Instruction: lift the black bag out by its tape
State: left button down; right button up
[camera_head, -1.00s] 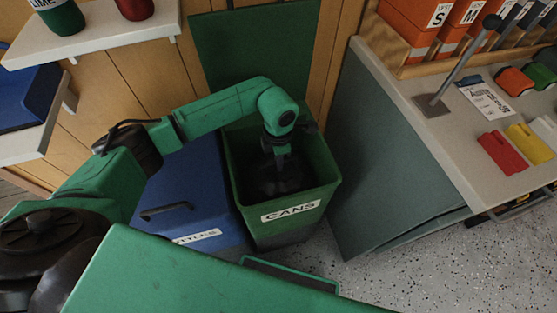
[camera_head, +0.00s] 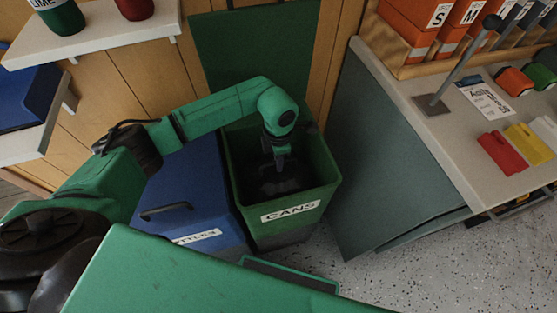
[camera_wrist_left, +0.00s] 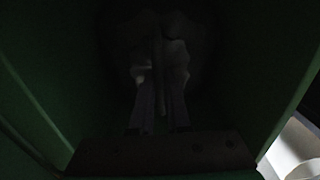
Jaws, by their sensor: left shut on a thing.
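The black bag (camera_head: 280,187) sits as a dark mass down inside the green CANS bin (camera_head: 318,186). Its edges are hard to make out in the shade. My left arm bends over the bin, and my left gripper (camera_head: 279,165) points down inside it, below the rim. In the dark left wrist view, the gripper (camera_wrist_left: 158,115) is shut on a thin strip between its fingers, which looks like the bag's tape (camera_wrist_left: 160,75). Crumpled dark bag shapes (camera_wrist_left: 195,35) lie beyond the fingertips. My right gripper is not in view.
A blue lidded bin (camera_head: 190,190) stands against the left of the green bin. A green panel (camera_head: 255,55) rises behind it. A grey-green panel (camera_head: 385,165) and a counter (camera_head: 425,115) stand to the right. Speckled floor (camera_head: 420,265) is open at lower right.

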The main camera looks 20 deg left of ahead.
pick_arm(q)
jog(key=shift+r, duration=0.15)
jog(key=shift+r+p, duration=3.1)
jog(key=shift+r, duration=1.3)
notch_tip(320, 180, up, 9)
jog(key=p, duration=0.6)
jog(key=shift+r, duration=0.1)
